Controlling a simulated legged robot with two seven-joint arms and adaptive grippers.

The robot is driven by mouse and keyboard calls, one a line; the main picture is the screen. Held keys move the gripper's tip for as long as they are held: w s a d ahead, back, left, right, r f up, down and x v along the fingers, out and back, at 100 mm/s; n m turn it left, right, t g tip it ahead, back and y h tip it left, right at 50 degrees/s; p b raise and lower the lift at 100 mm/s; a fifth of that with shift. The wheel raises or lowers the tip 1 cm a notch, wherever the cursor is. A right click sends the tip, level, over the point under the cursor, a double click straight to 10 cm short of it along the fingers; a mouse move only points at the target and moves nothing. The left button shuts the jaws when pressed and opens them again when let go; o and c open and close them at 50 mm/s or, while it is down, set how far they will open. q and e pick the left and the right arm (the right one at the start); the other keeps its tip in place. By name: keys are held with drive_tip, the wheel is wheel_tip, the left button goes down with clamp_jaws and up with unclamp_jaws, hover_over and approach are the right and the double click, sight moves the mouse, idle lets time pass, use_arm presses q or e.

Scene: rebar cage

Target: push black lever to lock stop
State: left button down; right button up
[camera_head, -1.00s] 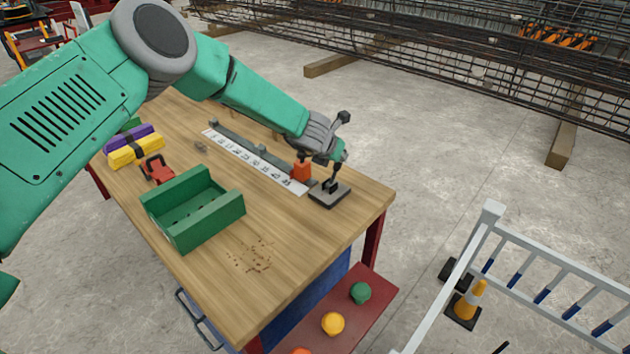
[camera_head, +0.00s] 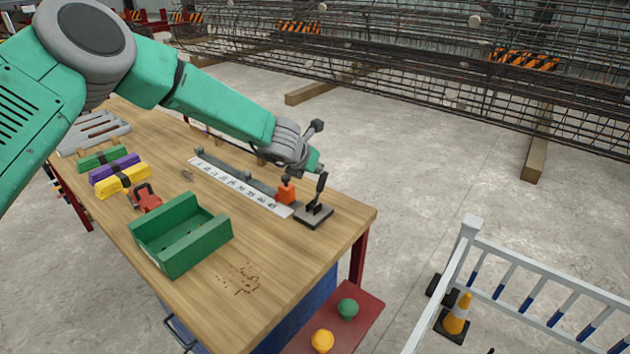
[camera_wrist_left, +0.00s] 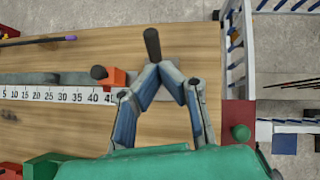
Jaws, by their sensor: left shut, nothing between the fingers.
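The black lever (camera_head: 321,184) stands up, leaning slightly right, from a dark grey base plate (camera_head: 316,217) near the table's right corner. An orange stop (camera_head: 286,192) with a dark knob sits beside the base, at the end of a numbered ruler rail (camera_head: 240,186). My left gripper (camera_head: 312,168) is just above and behind the lever. In the wrist view its fingers (camera_wrist_left: 170,70) are shut with nothing between them, close to the lever handle (camera_wrist_left: 152,43); whether they touch is unclear. The orange stop (camera_wrist_left: 113,78) shows left of the fingers. My right gripper is not in view.
A green open bin (camera_head: 180,235), a red clamp-like tool (camera_head: 147,198) and yellow, purple and green blocks lie on the wooden table (camera_head: 270,245). Green and yellow buttons sit on a red shelf (camera_head: 330,322) below. A white railing (camera_head: 530,285) stands at right.

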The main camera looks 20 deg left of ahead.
use_arm(q)
drive_tip(key=r, duration=0.4)
drive_tip(key=shift+s+r, duration=0.2)
drive_tip(key=shift+s, duration=0.2)
